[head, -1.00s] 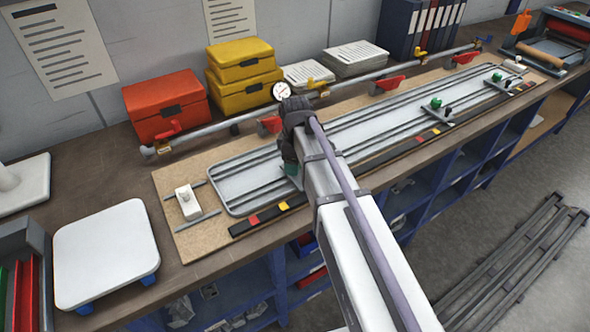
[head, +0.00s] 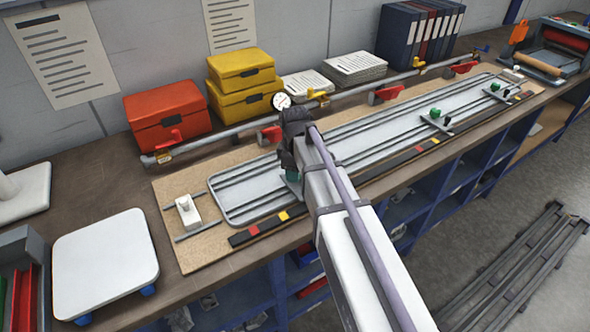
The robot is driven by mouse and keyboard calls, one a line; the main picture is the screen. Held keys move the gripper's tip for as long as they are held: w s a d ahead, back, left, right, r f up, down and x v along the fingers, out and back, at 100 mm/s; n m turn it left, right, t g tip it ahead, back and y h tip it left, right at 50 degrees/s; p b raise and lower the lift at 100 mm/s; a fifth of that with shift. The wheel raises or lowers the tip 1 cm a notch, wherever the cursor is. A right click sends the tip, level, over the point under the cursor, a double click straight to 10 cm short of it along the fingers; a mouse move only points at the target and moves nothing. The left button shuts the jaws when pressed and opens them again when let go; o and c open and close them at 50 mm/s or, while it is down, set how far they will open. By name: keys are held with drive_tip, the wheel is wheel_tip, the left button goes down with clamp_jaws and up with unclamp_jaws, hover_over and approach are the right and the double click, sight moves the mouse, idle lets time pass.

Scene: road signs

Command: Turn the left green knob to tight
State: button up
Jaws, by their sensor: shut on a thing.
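A long grey slotted plate (head: 370,135) lies on a tan board on the bench. My gripper (head: 290,166) points down at the plate's left part, shut on the left green knob (head: 291,175). Only a little green shows there; my wrist and arm hide most of the knob and the fingertips. I cannot read how the knob is turned. Two more green knobs stand on the plate to the right, a middle one (head: 435,113) and a far right one (head: 494,87), both clear of my gripper.
A rail with red clamps (head: 388,93) and a round dial (head: 281,101) runs behind the plate. Red (head: 168,115) and yellow boxes (head: 242,85) stand behind it. A white block (head: 188,211) sits at the board's left end. A white platform (head: 104,262) stands front left.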

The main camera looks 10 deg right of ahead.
drive_tip(key=m, duration=1.7)
drive_tip(key=shift+m, duration=0.3)
idle(0.5)
drive_tip(key=o, duration=0.9)
